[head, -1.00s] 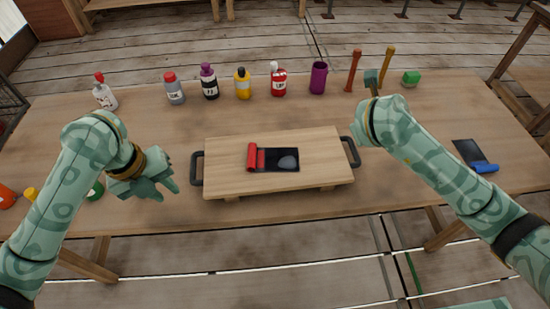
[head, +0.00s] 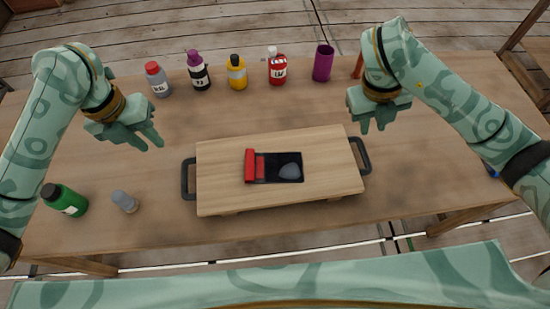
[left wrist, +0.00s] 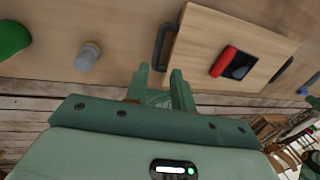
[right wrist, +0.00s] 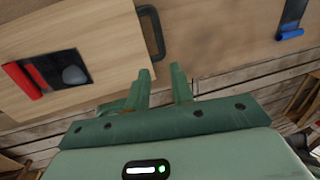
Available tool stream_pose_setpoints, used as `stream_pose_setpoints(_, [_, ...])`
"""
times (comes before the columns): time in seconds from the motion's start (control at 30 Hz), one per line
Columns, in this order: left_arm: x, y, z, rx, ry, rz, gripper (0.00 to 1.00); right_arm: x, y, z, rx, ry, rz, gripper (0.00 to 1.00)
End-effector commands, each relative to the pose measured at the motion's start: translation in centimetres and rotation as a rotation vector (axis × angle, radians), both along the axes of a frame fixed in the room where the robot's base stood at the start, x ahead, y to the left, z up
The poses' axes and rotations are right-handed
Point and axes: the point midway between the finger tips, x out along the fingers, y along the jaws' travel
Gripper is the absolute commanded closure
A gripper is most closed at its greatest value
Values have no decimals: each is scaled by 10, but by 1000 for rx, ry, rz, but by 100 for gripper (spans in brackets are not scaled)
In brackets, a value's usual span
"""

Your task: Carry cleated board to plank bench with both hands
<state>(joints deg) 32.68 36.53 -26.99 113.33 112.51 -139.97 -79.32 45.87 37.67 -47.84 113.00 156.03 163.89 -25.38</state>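The cleated board (head: 222,170) is a light wooden slab with a dark handle at each end, lying on the wooden table (head: 290,115). On it rests a dark tray with a red roller (head: 250,166) and a grey lump (head: 289,170). My left gripper (head: 150,143) is open and empty, above and left of the left handle (head: 188,179). My right gripper (head: 374,126) is open and empty, above the right handle (head: 362,155). The left handle (left wrist: 165,46) also shows beyond my left fingers (left wrist: 162,72), and the right handle (right wrist: 152,32) beyond my right fingers (right wrist: 162,72). No plank bench can be identified.
Several bottles, including a red one (head: 277,68), and a purple cup (head: 323,63) line the far side. A blue-handled tool (right wrist: 290,22) lies right of the board.

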Motion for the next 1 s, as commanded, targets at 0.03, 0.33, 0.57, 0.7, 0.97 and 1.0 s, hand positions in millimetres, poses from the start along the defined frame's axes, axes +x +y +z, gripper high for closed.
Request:
stream_pose_setpoints(0.03, [0,0,0,0,0,1,75,0,0,0,0,-1,0,77])
stream_pose_setpoints(0.33, [0,-4,-13,-4,1,2,75,0,-1,-13,3,0,1,77])
stream_pose_setpoints(0.57, [-1,-13,-54,-7,6,3,75,-1,-9,-55,6,6,-3,77])
stream_pose_setpoints(0.7, [-1,-18,-81,-7,8,5,75,-1,-13,-82,11,7,-4,77])
stream_pose_setpoints(0.97, [0,-26,-129,-3,7,5,75,1,-25,-129,1,3,-1,77])
stream_pose_setpoints(1.0, [0,-27,-135,-2,7,4,75,0,-26,-135,2,3,0,77])
